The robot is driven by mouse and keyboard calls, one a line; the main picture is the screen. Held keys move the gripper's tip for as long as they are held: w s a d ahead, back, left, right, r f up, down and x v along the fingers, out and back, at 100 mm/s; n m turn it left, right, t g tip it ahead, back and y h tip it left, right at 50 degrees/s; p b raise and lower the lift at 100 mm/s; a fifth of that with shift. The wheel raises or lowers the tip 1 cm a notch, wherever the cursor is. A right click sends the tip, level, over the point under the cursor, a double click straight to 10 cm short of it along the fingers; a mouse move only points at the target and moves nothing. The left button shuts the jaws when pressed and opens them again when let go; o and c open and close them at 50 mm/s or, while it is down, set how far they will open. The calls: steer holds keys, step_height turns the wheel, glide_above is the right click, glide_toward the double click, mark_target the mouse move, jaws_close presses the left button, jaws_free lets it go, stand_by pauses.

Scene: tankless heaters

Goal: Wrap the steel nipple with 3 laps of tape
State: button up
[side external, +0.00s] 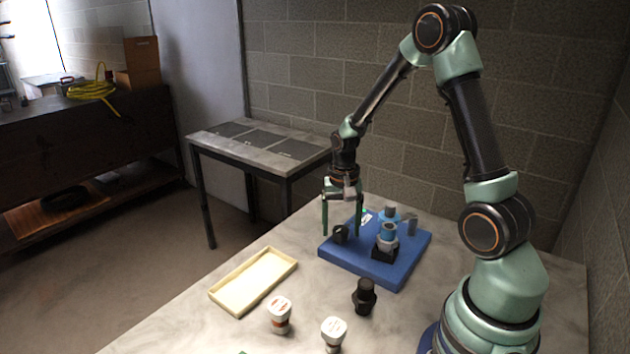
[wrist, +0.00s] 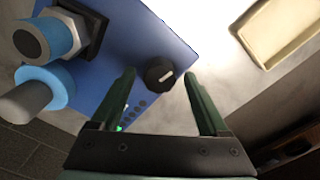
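My gripper (side external: 341,234) is open, pointing down over the left part of a blue board (side external: 395,278). A round black knob (wrist: 159,74) with a white mark lies between its fingertips in the wrist view; I cannot tell whether they touch it. To the right on the board, a fitting (side external: 387,240) with a blue collar and grey top stands in a black square holder (side external: 384,254). Behind it is a second blue part (side external: 389,215) with a grey end, which shows in the wrist view as a grey cylinder (wrist: 27,100). I cannot tell which part is the steel nipple. No tape roll is recognizable.
An empty cream tray (side external: 253,283) lies left of the board. Two white-capped containers (side external: 280,315) (side external: 333,333) and a black fitting (side external: 364,297) stand in front. A side table (side external: 262,146) with dark panels stands behind, near the block wall.

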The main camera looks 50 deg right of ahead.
mark_target(341, 229)
step_height(341, 229, up, 12)
stand_by(0.6)
steer(key=s+a+r+n+t, duration=0.2)
steer(key=s+a+r+n, duration=0.1)
steer(key=a, duration=0.4)
steer(key=s+a+r+n+t, duration=0.3)
steer(key=a+r+n, duration=0.2)
steer(key=a+n, duration=0.3)
steer(key=shift+s+t, duration=0.25)
steer(key=shift+t, duration=0.05)
